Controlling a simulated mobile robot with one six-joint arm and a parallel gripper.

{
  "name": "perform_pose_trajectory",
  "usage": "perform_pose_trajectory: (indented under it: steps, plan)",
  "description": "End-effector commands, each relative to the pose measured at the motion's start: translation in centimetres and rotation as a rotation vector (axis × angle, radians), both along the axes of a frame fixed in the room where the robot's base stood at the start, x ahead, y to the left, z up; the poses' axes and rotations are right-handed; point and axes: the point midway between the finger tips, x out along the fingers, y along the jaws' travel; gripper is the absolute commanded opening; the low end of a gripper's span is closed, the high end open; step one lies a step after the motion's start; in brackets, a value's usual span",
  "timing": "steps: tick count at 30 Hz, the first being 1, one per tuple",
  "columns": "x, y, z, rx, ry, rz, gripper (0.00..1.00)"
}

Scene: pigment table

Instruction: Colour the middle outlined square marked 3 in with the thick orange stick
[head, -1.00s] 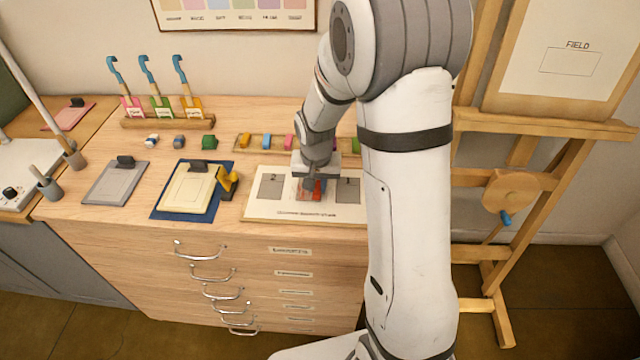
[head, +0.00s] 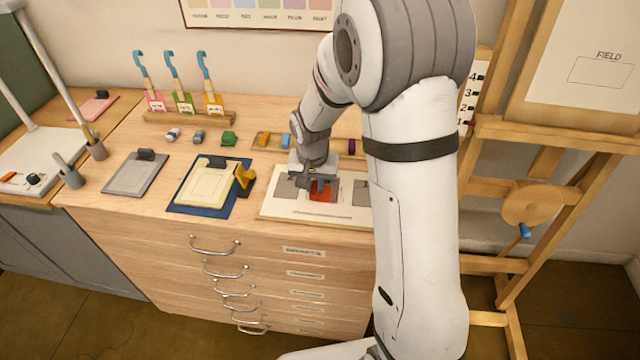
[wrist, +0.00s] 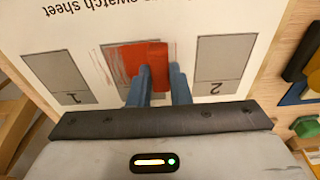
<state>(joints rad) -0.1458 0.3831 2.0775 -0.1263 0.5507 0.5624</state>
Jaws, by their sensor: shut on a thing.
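The swatch sheet (head: 285,211) lies flat near the cabinet's front edge; it also shows upside down in the wrist view (wrist: 85,24). Its middle square (wrist: 128,64) carries red-orange colour over most of what shows, with thin streaks past its sides. In the head view the red patch (head: 325,194) shows beside the fingers. My gripper (wrist: 157,72) is shut on a red-orange stick (wrist: 158,62), held over the side of the middle square nearer square 2. Whether the tip touches the paper cannot be told. The square's number is hidden behind my gripper.
Grey squares 1 (wrist: 60,75) and 2 (wrist: 223,60) flank the middle one. A tray (head: 257,140) of coloured sticks lies behind the sheet. A blue mat (head: 183,208) with a cream pad and a yellow block stands left. An easel (head: 545,140) stands right.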

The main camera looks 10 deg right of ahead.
Motion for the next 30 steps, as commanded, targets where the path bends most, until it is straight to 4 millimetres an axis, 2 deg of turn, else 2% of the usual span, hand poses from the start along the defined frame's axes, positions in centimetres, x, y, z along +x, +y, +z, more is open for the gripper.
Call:
perform_pose_trajectory:
  steps: [8, 27, 30]
  plan:
    - [0.0, 0.0, 0.3, 0.0, 0.001, 0.0, 0.0]
    - [0.0, -0.1, 6.7, 0.001, -0.001, -0.002, 0.0]
    - [0.0, -0.1, 7.2, 0.001, -0.001, -0.002, 0.0]
